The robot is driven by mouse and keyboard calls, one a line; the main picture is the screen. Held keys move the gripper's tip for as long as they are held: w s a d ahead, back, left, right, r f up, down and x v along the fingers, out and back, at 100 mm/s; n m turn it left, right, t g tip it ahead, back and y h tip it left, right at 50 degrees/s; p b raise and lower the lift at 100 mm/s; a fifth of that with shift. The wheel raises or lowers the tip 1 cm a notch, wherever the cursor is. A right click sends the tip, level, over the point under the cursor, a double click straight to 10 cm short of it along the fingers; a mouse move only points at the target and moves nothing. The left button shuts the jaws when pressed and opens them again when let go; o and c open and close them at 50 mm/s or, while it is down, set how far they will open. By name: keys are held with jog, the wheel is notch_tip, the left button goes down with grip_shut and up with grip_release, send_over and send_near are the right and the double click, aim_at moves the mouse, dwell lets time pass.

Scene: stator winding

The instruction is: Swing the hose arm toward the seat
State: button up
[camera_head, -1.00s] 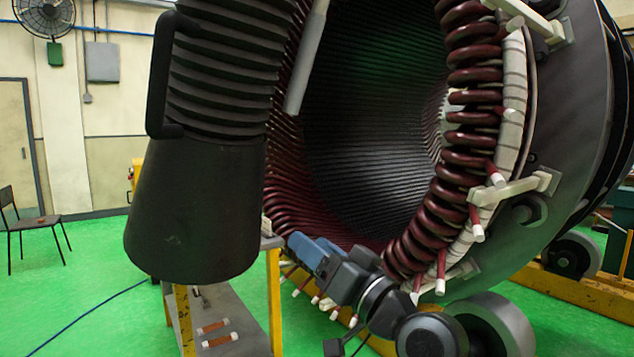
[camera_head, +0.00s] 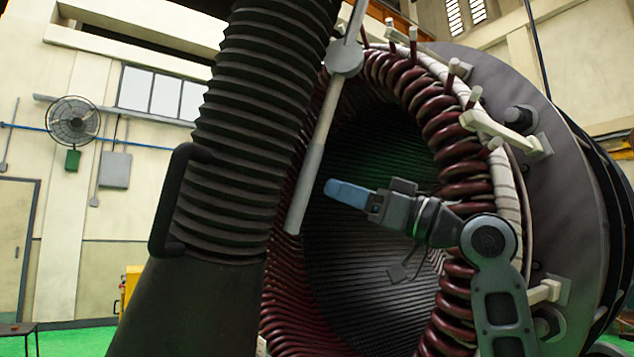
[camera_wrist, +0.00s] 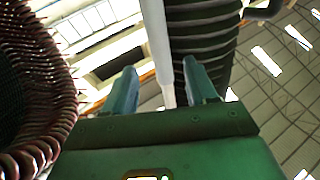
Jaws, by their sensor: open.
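A black corrugated hose (camera_head: 245,120) hangs at left of centre in the head view. It ends in a wide black hood (camera_head: 195,310) with a loop handle (camera_head: 165,205) on its left side. A pale jointed rod (camera_head: 311,180) hangs just right of the hose. My gripper (camera_head: 345,193), with blue fingers, is open and points left toward the rod, in front of the stator opening. In the wrist view, the rod (camera_wrist: 156,40) appears between my open fingers (camera_wrist: 161,84), with the hose (camera_wrist: 205,40) to its right. Contact cannot be told. A seat (camera_head: 15,329) shows only partly at lower left.
The large stator (camera_head: 575,190), with red coils (camera_head: 470,150) and pale brackets protruding around its opening, fills the right side. A wall fan (camera_head: 73,120) and a grey box (camera_head: 115,170) are far left. Green floor (camera_head: 75,343) shows at lower left.

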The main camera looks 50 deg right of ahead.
aim_at(314, 151)
jog(key=p+x, duration=0.1)
jog(key=x, duration=0.5)
jog(key=shift+w+p, duration=0.25)
jog(key=shift+p, duration=0.05)
jog(key=shift+a+r, duration=0.1)
jog(key=shift+c, duration=0.4)
grip_shut()
